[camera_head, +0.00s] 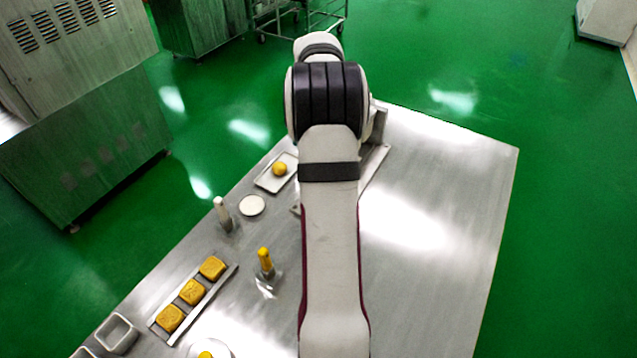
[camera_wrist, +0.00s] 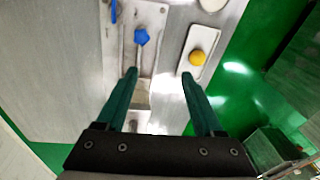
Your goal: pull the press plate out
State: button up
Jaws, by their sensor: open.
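My gripper (camera_wrist: 158,74) is open in the wrist view, its two dark green fingers apart with nothing between the tips. A metal fixture (camera_wrist: 152,14) lies ahead of the fingers, with a blue star-shaped knob (camera_wrist: 141,37) and a blue bar (camera_wrist: 113,12) at its upper left. A pale block-like part (camera_wrist: 141,92) shows between the fingers. I cannot tell which of these parts is the press plate. In the head view, only edges of the metal fixture (camera_head: 376,160) show beside my arm. My arm hides the rest of it and my gripper there.
A white tray (camera_head: 262,184) with a yellow ball (camera_head: 280,169) lies left of the fixture. A white disc (camera_head: 252,205), a white-handled tool (camera_head: 222,212), a yellow-handled tool (camera_head: 265,260) and a rack (camera_head: 226,280) of yellow cakes stand nearer. The table's right side (camera_head: 450,200) is clear.

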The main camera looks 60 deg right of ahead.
jog(key=shift+m+g+y, duration=0.5)
jog(key=shift+g, duration=0.2)
jog(key=f, duration=0.4)
jog(key=s+f, duration=0.1)
jog(key=f, duration=0.3)
jog(key=s+f, duration=0.1)
jog(key=f, duration=0.3)
jog(key=shift+s+a+f, duration=0.2)
jog(key=shift+a+f, duration=0.1)
jog(key=shift+f, duration=0.05)
grip_shut()
